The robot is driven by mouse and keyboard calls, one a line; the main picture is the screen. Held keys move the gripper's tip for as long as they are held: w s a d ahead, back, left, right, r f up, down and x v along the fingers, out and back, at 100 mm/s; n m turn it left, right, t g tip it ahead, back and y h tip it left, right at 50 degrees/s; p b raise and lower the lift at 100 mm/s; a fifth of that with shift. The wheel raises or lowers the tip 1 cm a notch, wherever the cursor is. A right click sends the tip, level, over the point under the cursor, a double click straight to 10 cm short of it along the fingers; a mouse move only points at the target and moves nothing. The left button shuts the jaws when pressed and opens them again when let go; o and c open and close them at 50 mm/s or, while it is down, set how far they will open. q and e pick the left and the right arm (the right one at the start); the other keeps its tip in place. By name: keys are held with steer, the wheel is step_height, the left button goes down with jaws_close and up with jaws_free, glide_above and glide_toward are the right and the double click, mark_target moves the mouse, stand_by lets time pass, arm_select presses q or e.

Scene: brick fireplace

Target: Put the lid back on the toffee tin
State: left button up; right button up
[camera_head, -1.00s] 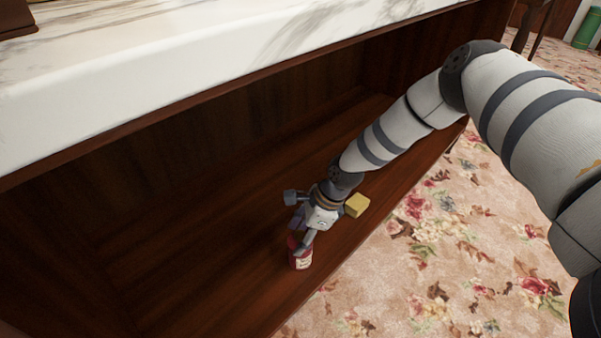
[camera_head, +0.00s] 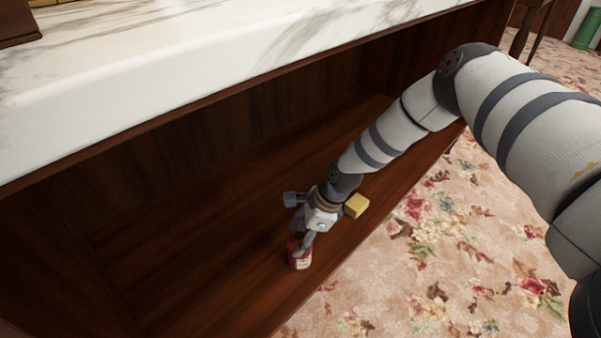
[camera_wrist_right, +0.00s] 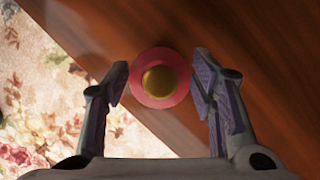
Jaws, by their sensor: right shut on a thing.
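The red toffee tin (camera_head: 300,262) with a pale label stands upright on the dark wooden shelf, near its front edge. My right gripper (camera_head: 301,244) reaches down over the tin's top. The fingers partly hide the tin's top in the head view, so I cannot tell whether the lid touches the rim. My left gripper is not in view.
The dark wooden shelf (camera_head: 235,265) lies under a thick white marble top (camera_head: 150,85). A yellow block (camera_head: 356,206) shows beside my right wrist, near the shelf's front edge. The floral carpet (camera_head: 440,250) lies beyond that edge. The shelf left of the tin is clear.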

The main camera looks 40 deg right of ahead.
steer(key=o, duration=1.2)
steer(key=o, duration=0.5)
steer(key=shift+c, duration=0.2)
steer(key=shift+r+p, duration=2.6)
steer(key=shift+r, duration=0.95)
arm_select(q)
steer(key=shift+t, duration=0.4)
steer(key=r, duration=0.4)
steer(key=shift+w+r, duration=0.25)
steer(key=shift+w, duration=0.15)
